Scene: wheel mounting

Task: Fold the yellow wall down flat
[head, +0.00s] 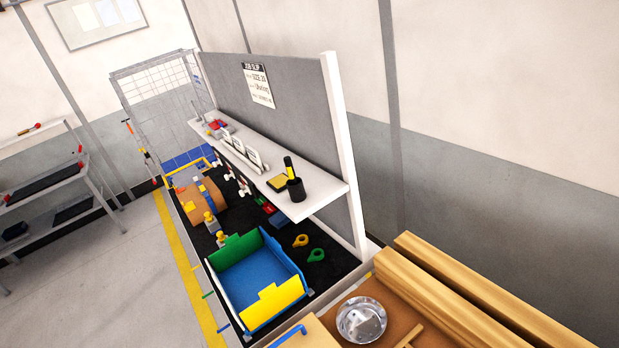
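A blue box (258,277) stands on the black bench mat in the lower middle of the head view. Its green wall (236,250) stands up at the far end. The yellow wall (275,303) stands at the near end, with a raised middle part along its top edge. It looks raised, not flat; its exact tilt is hard to tell. My gripper is not in view.
Yellow and green ring-shaped pieces (317,255) lie right of the box. A shelf (285,190) with a black pen cup (296,189) overhangs the bench. Wooden beams (450,295) and a glass bowl (361,320) are at the lower right. Open floor (110,270) lies left.

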